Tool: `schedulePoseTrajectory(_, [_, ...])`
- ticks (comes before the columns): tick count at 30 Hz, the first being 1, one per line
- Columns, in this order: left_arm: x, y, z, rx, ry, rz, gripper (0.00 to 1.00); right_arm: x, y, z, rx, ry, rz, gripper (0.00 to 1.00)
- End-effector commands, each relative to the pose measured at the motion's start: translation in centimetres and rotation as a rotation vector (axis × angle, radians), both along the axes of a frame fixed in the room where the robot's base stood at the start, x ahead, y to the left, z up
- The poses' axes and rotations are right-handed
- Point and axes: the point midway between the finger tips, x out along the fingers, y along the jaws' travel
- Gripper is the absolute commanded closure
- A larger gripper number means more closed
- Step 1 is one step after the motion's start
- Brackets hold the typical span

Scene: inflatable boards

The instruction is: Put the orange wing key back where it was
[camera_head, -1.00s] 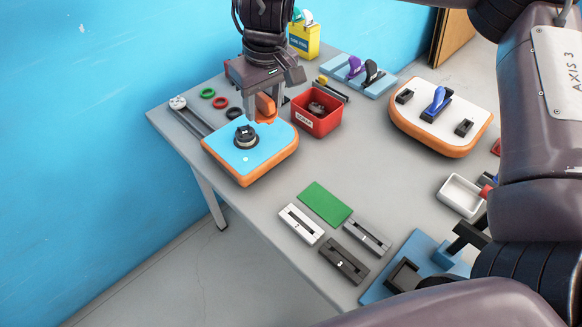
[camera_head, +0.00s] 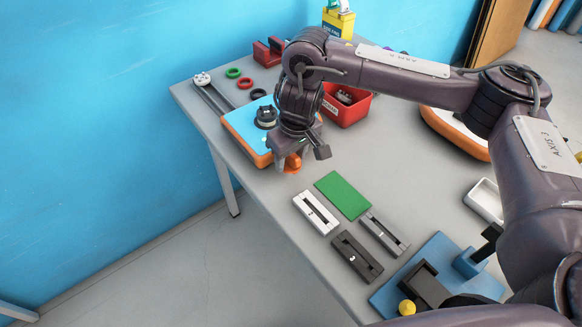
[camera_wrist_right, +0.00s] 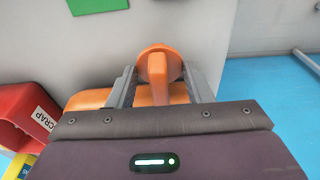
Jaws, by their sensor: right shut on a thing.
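My right gripper (camera_head: 292,160) is shut on the orange wing key (camera_head: 293,164), just off the near corner of the blue-topped board with an orange rim (camera_head: 238,128). In the right wrist view the key (camera_wrist_right: 158,68) is upright between the two fingers, with its round orange base beyond them. I cannot tell whether the key touches the table. A black round valve (camera_head: 265,116) sits on the board, partly beside my wrist. The rack with purple and black keys is mostly hidden behind my right arm. My left gripper is not in view.
A red scrap bin (camera_head: 350,112) stands right of the board. A green sheet (camera_head: 342,195) and several slotted blocks (camera_head: 357,257) lie in front. A blue plate with black fittings (camera_head: 435,263) and a yellow ball (camera_head: 407,307) are at the lower right. Green, red and black rings (camera_head: 245,83) lie behind.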

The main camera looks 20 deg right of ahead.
Motion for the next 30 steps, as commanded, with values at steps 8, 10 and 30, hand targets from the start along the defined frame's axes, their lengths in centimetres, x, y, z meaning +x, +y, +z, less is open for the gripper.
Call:
schedulePoseTrajectory(8, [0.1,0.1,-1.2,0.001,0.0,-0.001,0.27,-0.1,0.0,-3.5,0.001,0.003,0.0,0.86])
schedulePoseTrajectory(10, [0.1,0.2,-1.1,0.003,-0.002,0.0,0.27,0.0,0.0,-3.5,0.0,0.0,0.0,0.86])
schedulePoseTrajectory(30, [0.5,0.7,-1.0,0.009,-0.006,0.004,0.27,0.0,0.0,-3.7,-0.001,0.002,0.0,0.32])
